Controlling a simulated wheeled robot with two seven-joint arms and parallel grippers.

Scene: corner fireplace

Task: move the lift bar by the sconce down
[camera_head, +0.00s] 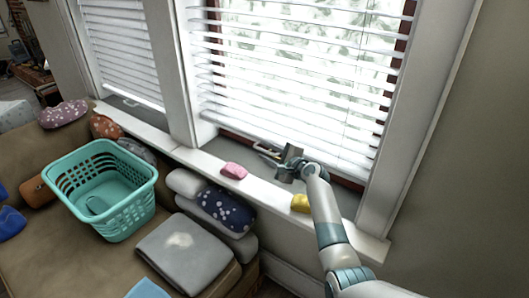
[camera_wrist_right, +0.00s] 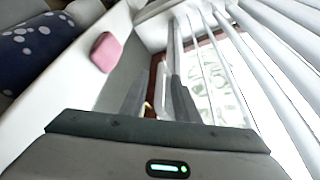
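White slatted blinds hang over the right window, and their pale bottom bar (camera_head: 335,163) lies low, just above the sill. I take this bar as the lift bar; no sconce shows. My right gripper (camera_head: 266,154) is at the window's foot, beside the lower slats, with its fingers pointing left and spread apart. In the right wrist view the two grey fingers (camera_wrist_right: 160,98) have a gap between them, showing brown window frame and a small tan piece. I cannot tell whether a finger touches the bar. My left gripper is out of view.
A pink block (camera_head: 233,171) and a yellow block (camera_head: 300,203) sit on the white sill ledge (camera_head: 268,192). A bare wall is at right.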

